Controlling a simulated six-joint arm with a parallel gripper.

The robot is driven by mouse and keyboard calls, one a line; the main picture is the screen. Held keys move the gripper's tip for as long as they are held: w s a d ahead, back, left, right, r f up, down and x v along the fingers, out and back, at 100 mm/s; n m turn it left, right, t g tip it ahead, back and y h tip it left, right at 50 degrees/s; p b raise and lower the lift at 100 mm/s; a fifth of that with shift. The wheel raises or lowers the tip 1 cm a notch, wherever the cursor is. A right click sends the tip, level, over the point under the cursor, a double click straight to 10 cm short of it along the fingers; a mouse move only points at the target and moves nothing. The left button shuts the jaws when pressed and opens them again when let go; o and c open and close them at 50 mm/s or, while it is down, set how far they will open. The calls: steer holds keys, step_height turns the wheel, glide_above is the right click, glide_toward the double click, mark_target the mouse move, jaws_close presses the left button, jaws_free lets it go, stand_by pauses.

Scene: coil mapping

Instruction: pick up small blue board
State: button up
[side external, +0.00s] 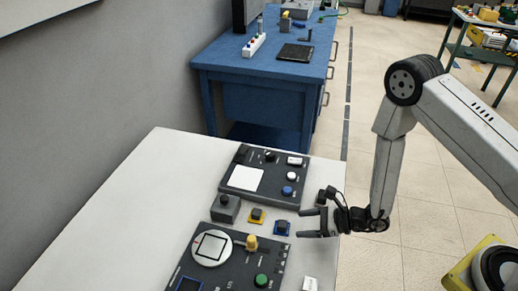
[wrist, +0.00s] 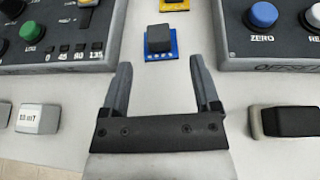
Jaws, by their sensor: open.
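The small blue board (side external: 282,228) lies on the white table between two dark grey panels, with a dark block on top of it. In the wrist view the blue board (wrist: 160,44) is just beyond my fingertips, roughly centred between them. My gripper (side external: 306,222) is open and empty, to the right of the board in the side view. In the wrist view my gripper (wrist: 159,72) has its two fingers wide apart. Whether the fingertips are level with the board is hard to tell.
A yellow board (side external: 256,215) sits left of the blue one, then a grey box (side external: 226,208). One panel (side external: 265,180) has a blue button; the other panel (side external: 232,262) has a round dial. A white labelled block (wrist: 38,118) and a dark-topped block (wrist: 287,122) flank my gripper.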

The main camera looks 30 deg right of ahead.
mark_target(287, 225)
steer(key=shift+x, duration=2.65)
steer(key=shift+r, duration=0.15)
jaws_close()
